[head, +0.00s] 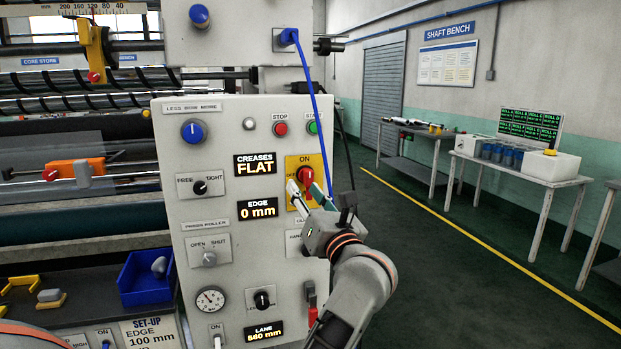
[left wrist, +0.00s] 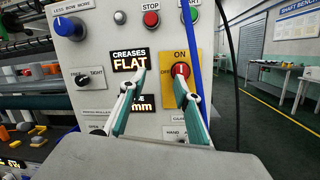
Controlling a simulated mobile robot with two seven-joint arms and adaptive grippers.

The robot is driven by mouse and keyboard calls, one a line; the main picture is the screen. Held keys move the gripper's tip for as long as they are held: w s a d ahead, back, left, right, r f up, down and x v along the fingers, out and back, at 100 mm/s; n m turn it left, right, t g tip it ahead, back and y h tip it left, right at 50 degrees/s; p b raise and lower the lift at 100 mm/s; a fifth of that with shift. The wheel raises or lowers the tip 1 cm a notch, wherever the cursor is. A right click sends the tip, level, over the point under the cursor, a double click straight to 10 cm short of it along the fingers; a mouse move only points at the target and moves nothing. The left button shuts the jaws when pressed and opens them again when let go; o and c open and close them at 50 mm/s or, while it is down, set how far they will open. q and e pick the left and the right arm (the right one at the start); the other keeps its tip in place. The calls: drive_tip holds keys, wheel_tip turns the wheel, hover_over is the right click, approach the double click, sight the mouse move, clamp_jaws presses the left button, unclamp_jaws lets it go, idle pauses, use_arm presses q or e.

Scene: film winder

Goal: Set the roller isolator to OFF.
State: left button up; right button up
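The roller isolator is a red knob (head: 304,174) on a yellow plate (head: 291,163) marked ON at the top and OFF at the left. In the left wrist view the knob (left wrist: 181,71) has its pale mark upright, toward ON. My left gripper (head: 305,190) is in front of the plate, just below the knob in the head view. In the left wrist view its fingers (left wrist: 160,66) are spread apart with nothing held, and the right fingertip overlaps the knob's lower edge. Whether it touches cannot be told. The fingers hide part of the plate. My right gripper is not in view.
The grey panel (head: 240,215) carries other controls close by: a red STOP button (head: 280,128), a green START button (head: 313,127) and a FREE/TIGHT knob (head: 200,187). A blue cable (head: 310,85) hangs past the plate's right side.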

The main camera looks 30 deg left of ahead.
sight(310, 176)
use_arm(q)
drive_tip(key=w+a+h, duration=0.1)
drive_tip(key=w, duration=0.1)
drive_tip(key=w+a+n+h, duration=0.1)
drive_tip(key=w, duration=0.2)
drive_tip(key=w+a+r+n+h, duration=0.1)
drive_tip(key=w+a, duration=0.1)
drive_tip(key=w, duration=0.1)
drive_tip(key=shift+p, duration=0.3)
drive_tip(key=shift+s, duration=0.1)
clamp_jaws()
